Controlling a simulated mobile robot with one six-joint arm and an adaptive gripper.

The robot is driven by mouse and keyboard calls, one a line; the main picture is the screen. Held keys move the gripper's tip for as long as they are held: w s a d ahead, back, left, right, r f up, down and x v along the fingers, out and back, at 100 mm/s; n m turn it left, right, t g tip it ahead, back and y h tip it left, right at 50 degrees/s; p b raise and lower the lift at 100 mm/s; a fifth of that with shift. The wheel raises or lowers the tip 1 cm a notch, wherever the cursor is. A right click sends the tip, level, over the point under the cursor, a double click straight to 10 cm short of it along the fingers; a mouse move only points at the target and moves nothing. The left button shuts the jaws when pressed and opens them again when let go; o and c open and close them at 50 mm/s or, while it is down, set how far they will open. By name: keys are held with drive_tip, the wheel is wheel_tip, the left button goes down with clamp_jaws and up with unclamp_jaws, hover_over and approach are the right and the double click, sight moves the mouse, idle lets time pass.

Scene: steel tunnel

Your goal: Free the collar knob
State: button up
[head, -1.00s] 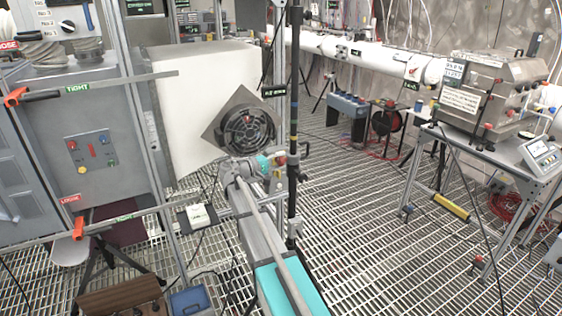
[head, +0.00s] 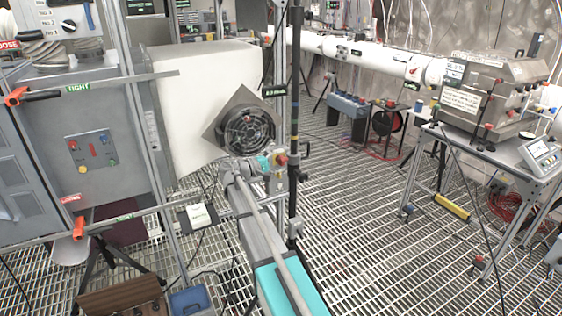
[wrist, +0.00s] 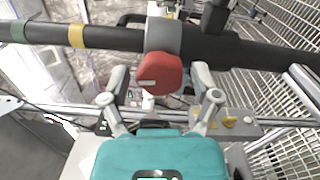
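The collar knob (wrist: 160,73) is red and round. It sits on a grey collar (wrist: 165,38) around a black pole (wrist: 258,50), which runs across the wrist view. In the head view the pole (head: 293,95) stands upright, with the small red knob (head: 281,159) on it. My gripper (wrist: 160,80) is open, with one finger on each side of the knob and a visible gap at both sides. In the head view my gripper (head: 264,163) is at the pole, at the knob's height. How deep the knob lies between the fingers I cannot tell.
A dark round fan on a diamond-shaped plate (head: 215,131) is close behind my gripper. A large white box (head: 190,85) and a grey cabinet (head: 100,180) stand left. A bench with a metal instrument (head: 495,95) stands right.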

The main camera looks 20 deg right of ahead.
idle(0.4)
drive_tip(key=a, duration=1.2)
drive_tip(key=shift+s, duration=0.2)
drive_tip(key=s+f+m+y+p, duration=0.1)
drive_tip(key=s+f+y+p, duration=0.1)
drive_tip(key=s+f+y, duration=0.35)
drive_tip(key=s+f+y+p, duration=0.2)
drive_tip(key=s+f+y, duration=0.1)
drive_tip(key=s, duration=0.5)
drive_tip(key=s+a+f+m+y+p, duration=0.1)
drive_tip(key=s+a+y+p, duration=0.3)
drive_tip(key=s+a+y, duration=0.5)
drive_tip(key=s+a, duration=0.1)
drive_tip(key=s, duration=0.2)
drive_tip(key=shift+s+a+f+g, duration=0.2)
drive_tip(key=shift+a+f+g, duration=0.1)
drive_tip(key=shift+f, duration=0.1)
drive_tip(key=shift+y, duration=0.25)
drive_tip(key=shift+c, duration=0.2)
